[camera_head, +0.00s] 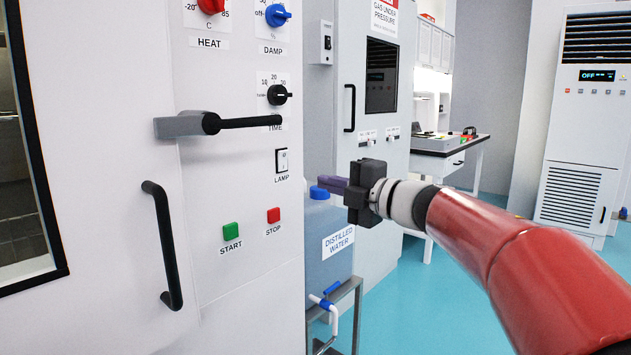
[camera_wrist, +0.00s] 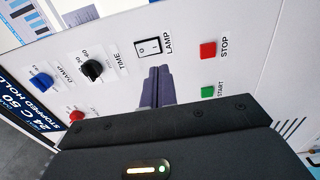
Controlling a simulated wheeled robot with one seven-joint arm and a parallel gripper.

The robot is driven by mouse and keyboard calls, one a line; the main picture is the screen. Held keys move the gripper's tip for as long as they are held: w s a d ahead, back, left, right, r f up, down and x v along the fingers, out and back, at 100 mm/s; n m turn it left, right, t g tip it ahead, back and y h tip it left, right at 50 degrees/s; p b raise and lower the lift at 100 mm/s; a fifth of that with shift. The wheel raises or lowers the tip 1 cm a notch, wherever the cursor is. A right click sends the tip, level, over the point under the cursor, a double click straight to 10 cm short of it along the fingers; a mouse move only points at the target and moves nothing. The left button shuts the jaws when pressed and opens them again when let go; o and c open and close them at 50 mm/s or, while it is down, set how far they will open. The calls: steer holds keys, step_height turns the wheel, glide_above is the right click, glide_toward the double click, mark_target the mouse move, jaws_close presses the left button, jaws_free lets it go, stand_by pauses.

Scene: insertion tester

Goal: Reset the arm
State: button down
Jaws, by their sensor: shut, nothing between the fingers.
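My gripper (camera_head: 322,184) is at the end of my red arm, in the middle of the head view, pointing left toward the machine's control panel. Its purple fingers are together with nothing between them. In the wrist view the closed fingers (camera_wrist: 157,86) show in front of the panel, over the area near the lamp switch (camera_wrist: 148,46). In the head view the fingertips are apart from the panel, to the right of the stop button (camera_head: 273,215) and in front of the distilled water tank (camera_head: 335,250).
The machine's door handle (camera_head: 163,245) and black latch lever (camera_head: 245,122) stick out on the left. A green start button (camera_head: 231,231) and several knobs sit on the panel. A tall grey cabinet (camera_head: 340,110) stands behind. Open blue floor (camera_head: 420,300) lies below my arm.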

steer(key=s+d+m+t+h, duration=0.5)
steer(key=d+m+t+h, duration=0.2)
steer(key=d+m+h, duration=0.35)
steer(key=s+d+f+m+g+h, duration=0.2)
steer(key=s+d+f+m+h, duration=0.3)
steer(key=d+m, duration=0.3)
steer(key=s+a+f+m+g, duration=0.1)
steer(key=s+f+m+g, duration=0.4)
steer(key=s+f, duration=0.5)
steer(key=s+a+f+m+g+y, duration=0.1)
steer(key=s+f+m+g, duration=0.4)
steer(key=s+f, duration=0.6)
steer(key=shift+s+a+f+g+p, duration=0.2)
steer(key=shift+s+a+g+p, duration=0.1)
steer(key=shift+s+a+p, duration=0.25)
steer(key=shift+a, duration=0.15)
